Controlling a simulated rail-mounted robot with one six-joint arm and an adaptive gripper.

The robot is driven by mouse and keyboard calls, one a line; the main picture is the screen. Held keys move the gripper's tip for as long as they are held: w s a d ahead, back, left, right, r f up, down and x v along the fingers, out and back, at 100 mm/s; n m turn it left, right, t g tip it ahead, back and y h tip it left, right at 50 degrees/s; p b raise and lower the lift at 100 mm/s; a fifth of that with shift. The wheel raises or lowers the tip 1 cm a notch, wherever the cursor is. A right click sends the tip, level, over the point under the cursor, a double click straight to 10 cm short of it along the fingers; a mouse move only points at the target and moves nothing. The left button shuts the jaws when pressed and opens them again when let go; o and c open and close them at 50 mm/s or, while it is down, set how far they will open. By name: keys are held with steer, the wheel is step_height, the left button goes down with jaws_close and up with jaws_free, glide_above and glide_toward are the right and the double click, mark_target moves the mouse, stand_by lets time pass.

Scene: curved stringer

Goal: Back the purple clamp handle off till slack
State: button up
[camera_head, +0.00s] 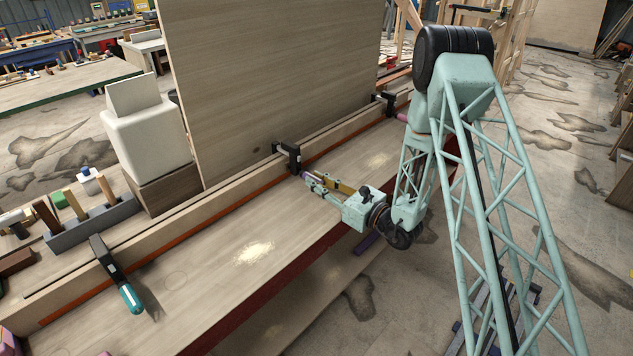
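A black clamp (288,155) sits on the long wooden strip at mid-bench, by the foot of the tall panel. Its purple handle (308,176) shows as a small patch pointing toward the bench front. My gripper (316,183) reaches in from the right, low over the bench top, with its fingertips at the purple handle. The fingers overlap the handle in this view, so part of it is hidden. I cannot tell whether they are closed on it or only around it.
A teal-handled clamp (130,297) is at left, and a pink-handled clamp (401,117) is beyond my gripper. The tall wooden panel (270,80) stands behind the strip. The bench top (205,275) is clear between the teal-handled clamp and my gripper.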

steer(key=shift+f+n+b, duration=0.1)
steer(key=shift+n+b, duration=0.2)
steer(key=shift+b, duration=0.1)
steer(key=n+b, duration=0.2)
steer(key=n, duration=0.1)
steer(key=shift+s+f+b, duration=0.1)
steer(key=shift+b, duration=0.3)
steer(key=n+b, duration=0.2)
steer(key=n, duration=0.1)
steer(key=n+b, duration=0.1)
steer(key=n, duration=0.4)
steer(key=shift+a+n, duration=0.1)
steer(key=shift+n, duration=0.5)
steer(key=o, duration=0.8)
steer(key=shift+o, duration=0.2)
steer(key=shift+s, duration=0.1)
